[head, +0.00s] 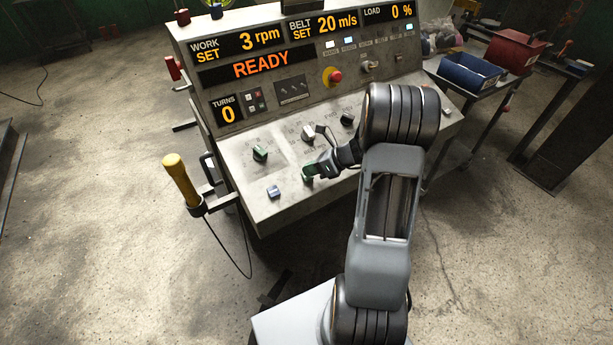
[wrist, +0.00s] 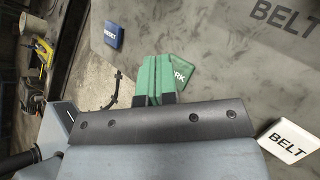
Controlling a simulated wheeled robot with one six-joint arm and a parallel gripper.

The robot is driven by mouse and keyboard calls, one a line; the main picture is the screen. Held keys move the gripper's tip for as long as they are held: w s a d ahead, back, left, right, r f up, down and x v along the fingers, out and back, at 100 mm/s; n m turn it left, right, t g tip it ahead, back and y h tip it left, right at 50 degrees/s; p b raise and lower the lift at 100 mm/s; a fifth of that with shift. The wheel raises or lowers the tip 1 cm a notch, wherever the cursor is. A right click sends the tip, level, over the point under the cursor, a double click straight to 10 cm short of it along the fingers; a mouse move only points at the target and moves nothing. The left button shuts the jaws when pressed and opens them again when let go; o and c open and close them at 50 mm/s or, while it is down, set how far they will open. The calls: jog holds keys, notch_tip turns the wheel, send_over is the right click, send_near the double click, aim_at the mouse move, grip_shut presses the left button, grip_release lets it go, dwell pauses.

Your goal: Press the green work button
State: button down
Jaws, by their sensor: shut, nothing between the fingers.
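The green work button (wrist: 183,76) shows in the wrist view beside and partly behind my fingers, with the letters "RK" visible. My gripper (wrist: 160,58) has two green fingers pressed together, with nothing between them. In the head view my gripper (head: 311,170) is low over the front of the sloping console (head: 240,185) and covers most of the green button. I cannot tell whether the fingertips touch the button. The display (head: 262,66) reads READY, with work set at 3 rpm and turns at 0.
A blue button (head: 273,191) lies left of the gripper, and a white BELT button (wrist: 290,141) lies to the right in the wrist view. A green knob (head: 260,153), white knob (head: 308,132) and black knob (head: 347,119) stand behind.

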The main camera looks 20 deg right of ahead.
jog(key=shift+w+f, duration=0.2)
jog(key=shift+f, duration=0.25)
dwell(0.8)
dwell(0.4)
jog(key=shift+s+r+p, duration=0.35)
jog(key=shift+r+p, duration=0.25)
jog(key=shift+r, duration=0.3)
